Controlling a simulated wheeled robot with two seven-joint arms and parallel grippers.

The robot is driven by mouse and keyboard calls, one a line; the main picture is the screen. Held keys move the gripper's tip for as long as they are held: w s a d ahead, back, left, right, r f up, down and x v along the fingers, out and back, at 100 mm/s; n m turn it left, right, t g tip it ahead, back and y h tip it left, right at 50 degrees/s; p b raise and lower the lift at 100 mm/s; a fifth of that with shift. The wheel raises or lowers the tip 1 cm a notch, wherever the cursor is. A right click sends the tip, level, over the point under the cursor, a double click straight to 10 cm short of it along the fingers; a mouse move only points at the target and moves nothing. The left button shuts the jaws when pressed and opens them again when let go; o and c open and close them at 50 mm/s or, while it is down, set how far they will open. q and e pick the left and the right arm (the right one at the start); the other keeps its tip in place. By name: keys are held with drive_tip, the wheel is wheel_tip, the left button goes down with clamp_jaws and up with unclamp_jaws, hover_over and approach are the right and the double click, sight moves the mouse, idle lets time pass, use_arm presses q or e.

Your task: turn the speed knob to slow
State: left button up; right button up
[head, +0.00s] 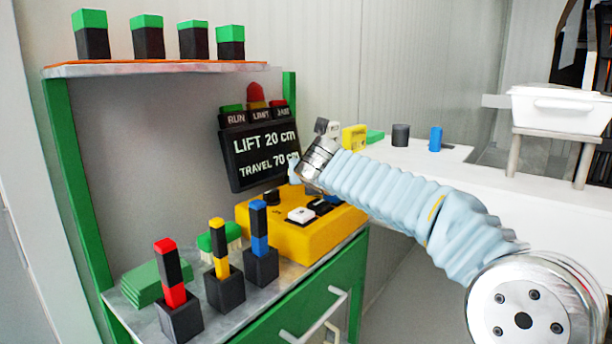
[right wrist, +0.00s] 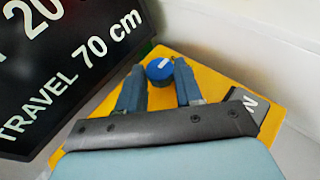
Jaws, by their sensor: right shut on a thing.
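A yellow control box (head: 290,238) stands on the bench under the display; it also fills the far part of the right wrist view (right wrist: 218,80). In the right wrist view a round blue knob (right wrist: 159,69) with a white mark on its top sits on the box. My right gripper (right wrist: 160,80) has one finger on each side of this knob and is shut on it. A dark round part (head: 271,197) shows at the box's back left. My left gripper is not in view.
The dark display (head: 262,155) reads LIFT 20 cm, TRAVEL 70 cm and stands close beside my right gripper. A white button (head: 300,215) is on the box top. Several block holders, one red-topped (head: 175,290), stand at the bench's front left. A shelf (head: 160,68) is above.

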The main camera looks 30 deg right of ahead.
idle(0.3)
drive_tip(key=o, duration=1)
drive_tip(key=shift+o, duration=0.2)
drive_tip(key=shift+s, duration=0.1)
drive_tip(key=b+v, duration=0.1)
drive_tip(key=v, duration=1.2)
drive_tip(key=shift+s+r, duration=0.1)
drive_tip(key=shift+s, duration=0.2)
